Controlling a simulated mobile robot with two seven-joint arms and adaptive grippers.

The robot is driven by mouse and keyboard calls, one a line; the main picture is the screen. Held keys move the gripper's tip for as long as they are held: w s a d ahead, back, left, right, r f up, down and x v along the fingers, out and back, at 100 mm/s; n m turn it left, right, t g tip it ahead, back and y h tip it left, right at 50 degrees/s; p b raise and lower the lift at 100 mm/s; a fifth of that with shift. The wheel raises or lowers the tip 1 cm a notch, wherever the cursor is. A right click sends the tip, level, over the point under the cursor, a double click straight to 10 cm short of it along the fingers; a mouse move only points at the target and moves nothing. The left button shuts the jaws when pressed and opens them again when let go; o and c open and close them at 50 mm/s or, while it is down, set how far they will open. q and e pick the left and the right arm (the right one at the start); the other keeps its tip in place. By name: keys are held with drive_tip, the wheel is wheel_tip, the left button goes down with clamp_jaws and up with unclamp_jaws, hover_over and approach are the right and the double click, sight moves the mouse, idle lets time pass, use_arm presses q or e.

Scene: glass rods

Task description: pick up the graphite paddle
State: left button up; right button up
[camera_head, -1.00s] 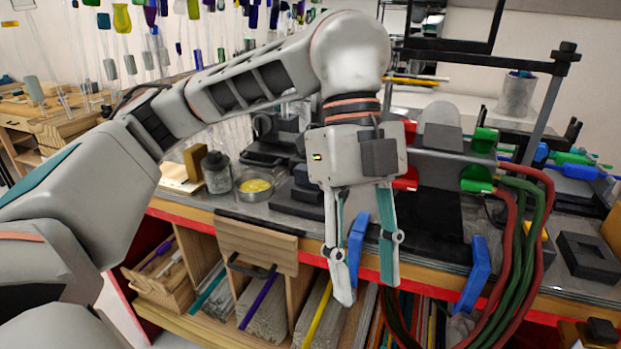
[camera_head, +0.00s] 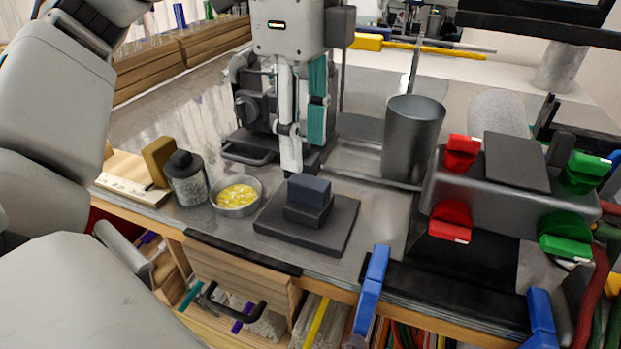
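My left gripper (camera_head: 303,157) points down over the steel bench, just behind a stack of dark blocks (camera_head: 308,190) on a flat dark plate (camera_head: 334,232). Its two fingers stand apart, seen at an angle, and I see nothing between them. I cannot tell for sure which item is the graphite paddle. A thin tool (camera_head: 412,68) rises behind or from a grey metal cup (camera_head: 412,140), right of the gripper; its lower end is hidden. My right gripper is not in view.
A round dish of yellow bits (camera_head: 237,197) and a dark-lidded jar (camera_head: 187,178) stand left of the plate. A torch block (camera_head: 488,200) with red and green knobs is at right. Yellow-handled tools (camera_head: 420,46) lie behind. Blue clamps (camera_head: 371,290) line the front edge.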

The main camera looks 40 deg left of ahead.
sight(309, 181)
use_arm(q)
drive_tip(key=shift+w+d+f, duration=0.1)
drive_tip(key=shift+w+f, duration=0.05)
drive_tip(key=shift+f, duration=1.8)
drive_tip(key=shift+w+f, duration=0.15)
drive_tip(key=shift+f, duration=1.8)
clamp_jaws()
